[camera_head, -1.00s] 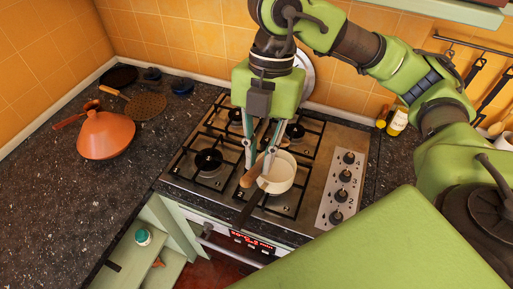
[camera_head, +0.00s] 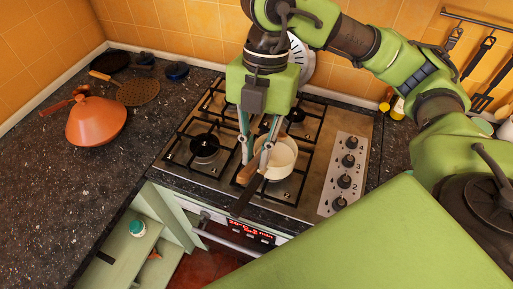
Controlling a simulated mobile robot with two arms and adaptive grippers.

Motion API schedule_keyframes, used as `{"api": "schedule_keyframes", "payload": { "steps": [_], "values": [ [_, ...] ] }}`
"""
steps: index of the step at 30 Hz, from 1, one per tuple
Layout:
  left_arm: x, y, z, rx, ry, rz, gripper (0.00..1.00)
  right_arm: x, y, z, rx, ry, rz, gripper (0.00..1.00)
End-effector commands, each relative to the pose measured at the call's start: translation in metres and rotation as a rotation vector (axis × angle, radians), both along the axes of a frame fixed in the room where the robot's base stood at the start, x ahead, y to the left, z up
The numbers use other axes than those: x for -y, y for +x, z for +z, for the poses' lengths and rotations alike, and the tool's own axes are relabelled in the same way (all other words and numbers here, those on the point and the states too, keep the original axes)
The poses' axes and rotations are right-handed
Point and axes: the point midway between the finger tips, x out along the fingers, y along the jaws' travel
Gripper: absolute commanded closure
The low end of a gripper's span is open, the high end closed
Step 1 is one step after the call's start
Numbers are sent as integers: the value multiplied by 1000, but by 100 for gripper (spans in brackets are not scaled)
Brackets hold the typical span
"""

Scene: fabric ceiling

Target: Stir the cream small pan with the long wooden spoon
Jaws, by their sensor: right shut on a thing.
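The cream small pan (camera_head: 282,160) sits on the front right part of the gas hob, with its dark handle (camera_head: 243,203) pointing toward the front left. My right gripper (camera_head: 252,158) reaches down from above at the pan's left side. It is shut on the long wooden spoon (camera_head: 248,170), whose brown end shows beside the pan's left rim. The fingers hide part of the spoon, and I cannot tell how far its other end is inside the pan. My left gripper is not in view.
The steel hob (camera_head: 322,125) has black grates and a knob panel (camera_head: 345,172) on the right. An orange tagine (camera_head: 97,122) and a round perforated skimmer (camera_head: 138,92) lie on the dark counter (camera_head: 75,185) at left. Below, a green cabinet stands open.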

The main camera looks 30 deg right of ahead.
Motion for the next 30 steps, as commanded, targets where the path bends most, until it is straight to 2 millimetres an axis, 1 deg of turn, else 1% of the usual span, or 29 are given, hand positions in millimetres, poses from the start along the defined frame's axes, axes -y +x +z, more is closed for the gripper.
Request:
{"api": "schedule_keyframes", "payload": {
  "steps": [1, 12, 18, 24, 30],
  "values": [
    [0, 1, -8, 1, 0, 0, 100, 0, 0, -9, 0, 0, 0, 100],
    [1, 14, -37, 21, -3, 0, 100, 0, 0, -42, 1, 1, 0, 100],
    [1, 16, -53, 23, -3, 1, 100, 0, 0, -60, 1, 1, 0, 100],
    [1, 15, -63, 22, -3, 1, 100, 0, 0, -71, 1, 0, 0, 100],
    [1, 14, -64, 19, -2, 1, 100, 0, 0, -72, 1, 0, 0, 100]
  ]
}}
